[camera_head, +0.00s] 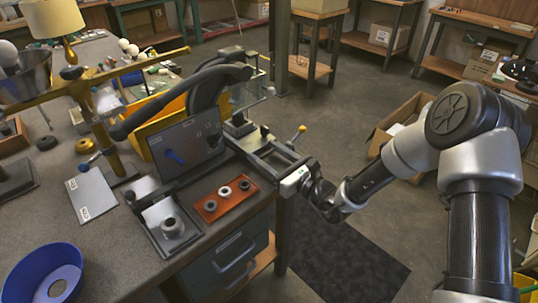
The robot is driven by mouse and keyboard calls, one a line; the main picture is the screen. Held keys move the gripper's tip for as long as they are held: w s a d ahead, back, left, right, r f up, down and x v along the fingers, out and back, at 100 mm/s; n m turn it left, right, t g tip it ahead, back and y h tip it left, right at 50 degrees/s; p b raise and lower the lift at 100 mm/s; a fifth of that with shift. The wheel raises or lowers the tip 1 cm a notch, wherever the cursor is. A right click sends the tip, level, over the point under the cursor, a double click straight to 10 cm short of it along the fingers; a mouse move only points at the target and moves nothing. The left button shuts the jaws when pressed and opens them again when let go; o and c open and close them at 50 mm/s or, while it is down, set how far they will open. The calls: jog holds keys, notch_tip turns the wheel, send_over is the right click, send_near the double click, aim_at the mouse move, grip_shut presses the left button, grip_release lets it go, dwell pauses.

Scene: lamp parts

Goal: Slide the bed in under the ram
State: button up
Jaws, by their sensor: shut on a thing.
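The press stands on the bench, with a black curved arm (208,85) and a grey side panel (185,145). The ram's tip cannot be made out from here. Dark bars (250,155) reach out from the press to the bench's right edge; they look like the bed's frame or handle. My gripper (294,178) is at their outer end, beyond the bench edge, shut on what looks like the bed's handle. The fingertips are hard to separate from the dark bars, and the rest of the bed is largely hidden by the press.
A red-brown tray (224,210) with several rings and a grey plate bearing a round bushing (172,228) lie nearby on the bench. A lever with a yellow knob (301,129) rises close to my gripper. A blue bowl (44,250) is front left. Open floor lies right of the bench.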

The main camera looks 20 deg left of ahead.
jog(key=shift+s+a+r, duration=0.1)
jog(key=shift+s+a, duration=0.15)
jog(key=shift+a, duration=0.1)
jog(key=o, duration=1.3)
jog(key=shift+c, duration=0.2)
jog(key=shift+w, duration=0.1)
jog(key=shift+d, duration=0.25)
jog(key=p+v, duration=0.1)
jog(key=v, duration=1.6)
jog(key=shift+p, duration=0.3)
jog(key=shift+d, duration=0.1)
